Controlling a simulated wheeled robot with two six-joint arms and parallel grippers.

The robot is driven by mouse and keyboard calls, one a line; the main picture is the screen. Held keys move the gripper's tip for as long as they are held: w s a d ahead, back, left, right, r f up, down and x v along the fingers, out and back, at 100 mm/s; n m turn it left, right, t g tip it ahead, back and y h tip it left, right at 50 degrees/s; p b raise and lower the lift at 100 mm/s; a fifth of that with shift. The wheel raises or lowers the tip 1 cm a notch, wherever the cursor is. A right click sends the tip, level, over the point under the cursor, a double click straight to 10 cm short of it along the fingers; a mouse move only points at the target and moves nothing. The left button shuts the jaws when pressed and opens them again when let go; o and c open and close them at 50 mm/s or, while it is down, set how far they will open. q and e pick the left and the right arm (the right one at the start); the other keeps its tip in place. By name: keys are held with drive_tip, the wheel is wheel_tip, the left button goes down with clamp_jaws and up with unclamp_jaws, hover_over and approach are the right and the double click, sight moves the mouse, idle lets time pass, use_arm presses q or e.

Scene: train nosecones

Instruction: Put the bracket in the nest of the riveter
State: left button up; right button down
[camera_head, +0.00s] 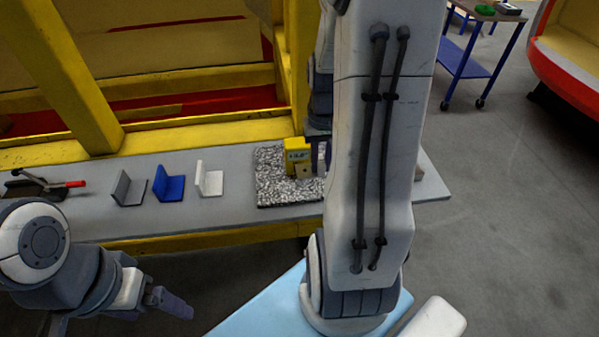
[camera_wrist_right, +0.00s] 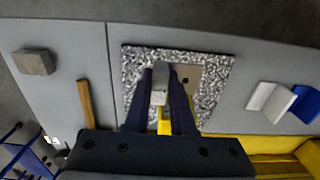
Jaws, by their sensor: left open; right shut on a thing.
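The yellow riveter (camera_head: 297,152) stands on a speckled mat (camera_head: 270,190) on the grey bench; a bit of its yellow shows between my fingers in the right wrist view (camera_wrist_right: 164,127). A tan piece with a dark hole (camera_head: 304,170) is at its front, also in the right wrist view (camera_wrist_right: 189,73). My right gripper (camera_wrist_right: 163,75) is over the mat, shut on a small pale grey piece, seemingly the bracket (camera_wrist_right: 159,68). My arm hides much of this in the head view, so I cannot tell whether the piece touches the nest. My left gripper (camera_head: 172,303) is open, low and in front of the bench.
A grey (camera_head: 128,190), a blue (camera_head: 169,184) and a white (camera_head: 209,180) L-shaped piece stand left of the mat. A red-handled tool (camera_head: 45,186) lies farther left. A wooden strip (camera_wrist_right: 86,104) and a grey block (camera_wrist_right: 34,62) lie beyond the mat's other side.

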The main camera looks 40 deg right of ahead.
drive_tip(key=p, duration=0.1)
hover_over(287, 188)
wheel_tip(287, 188, down, 5)
drive_tip(key=shift+f, duration=0.15)
wheel_tip(287, 188, down, 4)
drive_tip(key=shift+r+p, duration=0.1)
drive_tip(key=shift+p, duration=0.55)
drive_tip(key=shift+w, duration=0.1)
drive_tip(key=shift+f, duration=0.35)
drive_tip(key=c, duration=0.8)
unclamp_jaws()
drive_tip(key=shift+r, duration=0.1)
drive_tip(key=shift+o, duration=0.2)
drive_tip(key=shift+r, duration=0.1)
